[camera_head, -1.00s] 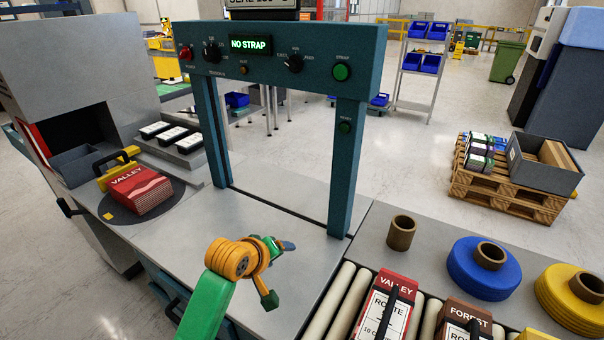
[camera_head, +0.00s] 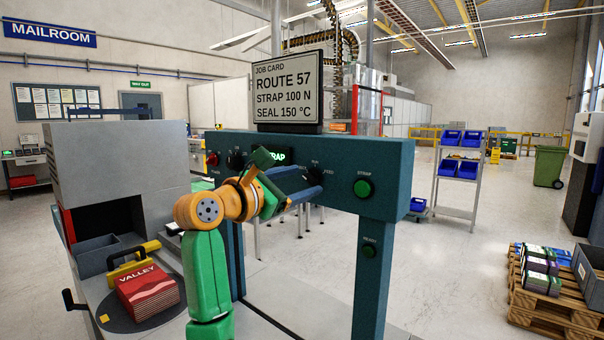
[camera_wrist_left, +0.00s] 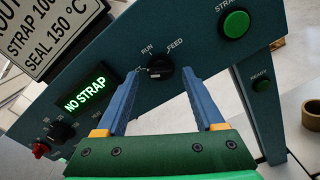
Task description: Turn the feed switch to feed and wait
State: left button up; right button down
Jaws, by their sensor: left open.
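The feed switch (camera_wrist_left: 160,68) is a black rotary knob on the teal panel (camera_wrist_left: 110,75), with RUN and FEED labels above it in the left wrist view. I cannot tell clearly which label it points to. My left gripper (camera_wrist_left: 163,85) is open, with its two blue fingers reaching toward the knob, one on either side. I cannot tell whether they touch it. My right gripper is not in view.
The lit display (camera_wrist_left: 85,93) reads NO STRAP. A green STRAP button (camera_head: 364,188) and a READY button (camera_head: 369,251) are right of the switch. A job card (camera_head: 287,90) stands on top. A red VALLEY bundle (camera_head: 146,291) lies on the round plate at left.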

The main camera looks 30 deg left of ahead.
pick_arm(q)
jog(key=shift+w+f, duration=0.15)
jog(key=shift+w, duration=0.3)
jog(key=shift+s, duration=0.15)
jog(key=c, duration=0.3)
jog(key=shift+s, duration=0.1)
grip_shut()
